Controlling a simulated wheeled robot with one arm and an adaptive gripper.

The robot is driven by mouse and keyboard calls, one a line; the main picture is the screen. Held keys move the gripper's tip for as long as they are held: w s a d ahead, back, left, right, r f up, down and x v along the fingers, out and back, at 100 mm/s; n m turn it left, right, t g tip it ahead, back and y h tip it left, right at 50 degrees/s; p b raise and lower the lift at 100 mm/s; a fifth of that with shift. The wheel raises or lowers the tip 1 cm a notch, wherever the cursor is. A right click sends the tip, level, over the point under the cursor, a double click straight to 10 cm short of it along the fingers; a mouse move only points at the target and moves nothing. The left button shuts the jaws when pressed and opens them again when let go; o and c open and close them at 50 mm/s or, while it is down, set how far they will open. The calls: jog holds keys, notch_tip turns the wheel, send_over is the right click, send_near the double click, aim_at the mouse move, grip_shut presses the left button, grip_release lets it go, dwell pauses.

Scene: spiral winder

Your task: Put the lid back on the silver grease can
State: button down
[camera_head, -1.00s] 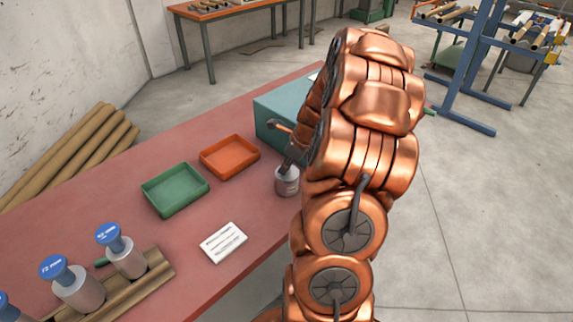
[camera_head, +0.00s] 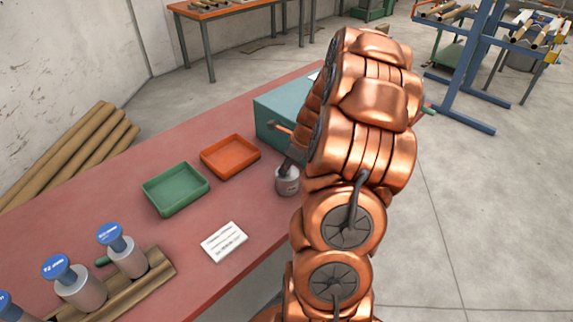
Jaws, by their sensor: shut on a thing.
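The silver grease can (camera_head: 288,186) stands upright on the red bench top (camera_head: 110,180), near its right edge, left of my copper arm. My gripper (camera_head: 291,166) is over the can's top, its dark fingers pointing down and mostly hidden by the arm. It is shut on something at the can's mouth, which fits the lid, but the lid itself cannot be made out. I cannot tell whether the lid touches the can's rim.
A teal box (camera_head: 276,112) stands just behind the gripper. An orange tray (camera_head: 230,156), a green tray (camera_head: 175,189) and a white card (camera_head: 224,242) lie to the left. Blue-topped cylinders (camera_head: 127,256) rest at the front left. Bench surface between the card and trays is clear.

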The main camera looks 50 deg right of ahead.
dwell(0.4)
jog(key=shift+c, duration=2.4)
grip_release()
jog(key=shift+r, duration=0.15)
jog(key=shift+r+p, duration=2.2)
jog(key=shift+r, duration=1.2)
grip_shut()
